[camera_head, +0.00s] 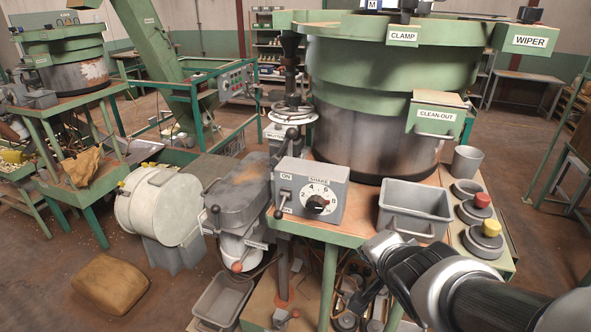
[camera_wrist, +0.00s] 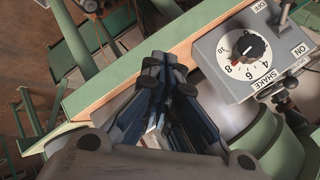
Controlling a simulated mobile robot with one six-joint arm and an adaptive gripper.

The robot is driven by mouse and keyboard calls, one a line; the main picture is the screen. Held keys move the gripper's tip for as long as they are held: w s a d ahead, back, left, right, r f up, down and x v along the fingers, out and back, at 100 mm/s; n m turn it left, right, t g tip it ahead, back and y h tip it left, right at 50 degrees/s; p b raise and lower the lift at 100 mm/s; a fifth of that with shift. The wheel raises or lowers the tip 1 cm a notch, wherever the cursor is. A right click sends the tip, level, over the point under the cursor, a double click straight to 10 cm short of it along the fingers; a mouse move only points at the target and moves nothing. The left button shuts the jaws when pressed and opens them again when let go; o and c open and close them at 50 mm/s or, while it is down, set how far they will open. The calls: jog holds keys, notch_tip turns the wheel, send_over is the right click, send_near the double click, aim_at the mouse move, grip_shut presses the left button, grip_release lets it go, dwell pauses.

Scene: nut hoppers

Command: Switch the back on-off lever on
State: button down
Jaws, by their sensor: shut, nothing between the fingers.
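A grey SHAKE box (camera_head: 310,194) stands on the near edge of the green machine table, with a numbered dial. On its left side is an on-off lever (camera_head: 280,200), with ON above and OFF below. Its knob hangs down by OFF. Which lever counts as the back one is unclear.
A grey bin (camera_head: 413,208) stands right of the box, with red and yellow buttons (camera_head: 484,214) beyond it. The large green hopper bowl (camera_head: 390,70) rises behind. A control panel (camera_head: 237,80) stands farther back. A white drum motor (camera_head: 155,205) is at left.

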jog(key=w+a+r+m+y+p, duration=0.2)
jog(key=w+a+m+y+p, duration=0.1)
jog(key=w+a, duration=0.15)
jog(key=m+y+p, duration=0.2)
jog(key=m+y, duration=0.1)
send_near(282, 206)
jog(key=s+d+f, duration=0.2)
jog(key=d+f, duration=0.1)
jog(key=shift+s+d+t, duration=0.1)
jog(key=shift+d+t, duration=0.05)
jog(key=shift+t, duration=0.25)
jog(key=shift+b, duration=0.3)
jog(key=b+x, duration=0.2)
jog(key=x, duration=0.8)
jog(key=shift+r+b, duration=0.1)
jog(key=shift+b, duration=0.3)
jog(key=shift+r+p, duration=0.1)
jog(key=shift+p, duration=0.2)
